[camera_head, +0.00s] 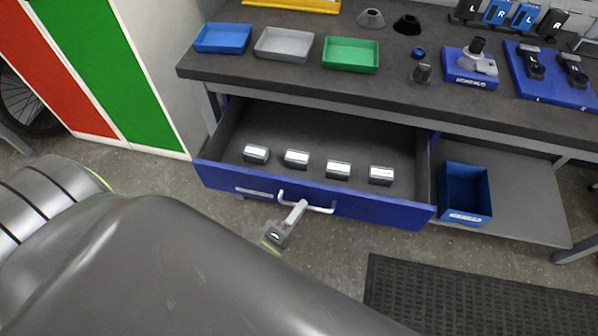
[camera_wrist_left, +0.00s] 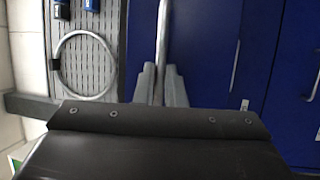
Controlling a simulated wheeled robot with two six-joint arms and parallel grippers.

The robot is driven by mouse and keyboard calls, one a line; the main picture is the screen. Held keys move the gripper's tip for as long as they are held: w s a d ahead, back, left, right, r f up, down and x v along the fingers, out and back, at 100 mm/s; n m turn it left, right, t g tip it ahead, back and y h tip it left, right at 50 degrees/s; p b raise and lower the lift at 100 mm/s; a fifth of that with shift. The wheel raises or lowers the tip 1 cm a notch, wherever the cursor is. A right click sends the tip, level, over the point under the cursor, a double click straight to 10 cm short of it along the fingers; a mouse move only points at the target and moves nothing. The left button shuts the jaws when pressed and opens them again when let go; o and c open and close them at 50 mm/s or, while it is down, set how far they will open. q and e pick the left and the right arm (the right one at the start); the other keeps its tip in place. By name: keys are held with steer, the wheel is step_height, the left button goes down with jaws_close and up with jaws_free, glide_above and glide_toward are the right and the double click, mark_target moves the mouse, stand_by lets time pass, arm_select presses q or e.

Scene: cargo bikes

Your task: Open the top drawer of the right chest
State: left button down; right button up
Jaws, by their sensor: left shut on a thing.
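A drawer with a blue front (camera_head: 360,204) stands pulled out beneath the dark workbench. Its pale bar handle (camera_head: 322,209) sits at the middle of the front. My left gripper (camera_head: 298,208) is shut on this handle. In the left wrist view, the two grey fingers of the left gripper (camera_wrist_left: 162,84) close around the handle bar (camera_wrist_left: 163,35), with blue panels behind. Inside the drawer lie several small grey blocks with white tops, one of them a block at the left (camera_head: 256,154). My right gripper is not in view.
The workbench top (camera_head: 290,75) carries a blue tray (camera_head: 222,38), a grey tray (camera_head: 284,43), a green tray (camera_head: 350,54) and tools. A blue bin (camera_head: 466,193) stands on a shelf right of the drawer. A dark mat (camera_head: 470,300) lies on the floor in front.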

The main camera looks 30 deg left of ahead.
arm_select(q)
steer(key=c, duration=1.5)
jaws_free()
steer(key=shift+s, duration=0.1)
steer(key=b+v, duration=0.2)
steer(key=v, duration=1.5)
steer(key=shift+s, duration=0.1)
